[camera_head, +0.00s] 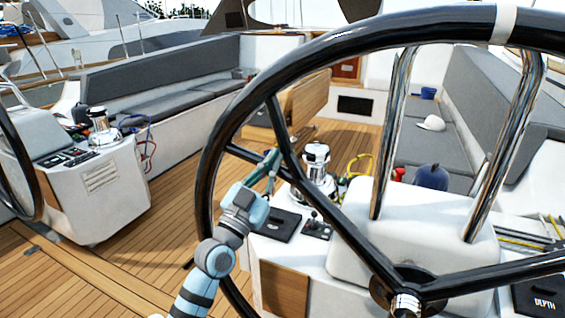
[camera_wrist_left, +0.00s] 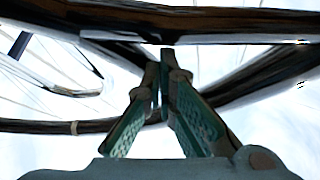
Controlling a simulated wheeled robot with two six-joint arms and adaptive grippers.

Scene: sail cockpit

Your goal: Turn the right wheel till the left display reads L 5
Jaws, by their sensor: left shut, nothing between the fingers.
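The right wheel (camera_head: 207,170) is a large black wheel filling the right of the head view, with a white band (camera_head: 503,24) at the top of its rim. Its dark rim also crosses the top of the left wrist view (camera_wrist_left: 220,20). My left gripper (camera_head: 275,155) reaches up inside the rim, near the left spokes; it is shut and empty. Its teal fingers (camera_wrist_left: 166,62) point at the dark bars in the wrist view; I cannot tell whether they touch. A dark panel (camera_head: 277,223) lies left on the console; no reading shows. My right gripper is out of view.
Steel posts (camera_head: 395,135) and a chrome winch (camera_head: 316,165) stand behind the wheel. Another console (camera_head: 95,185) and wheel (camera_head: 22,165) are at left. Open teak deck (camera_head: 185,160) lies between.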

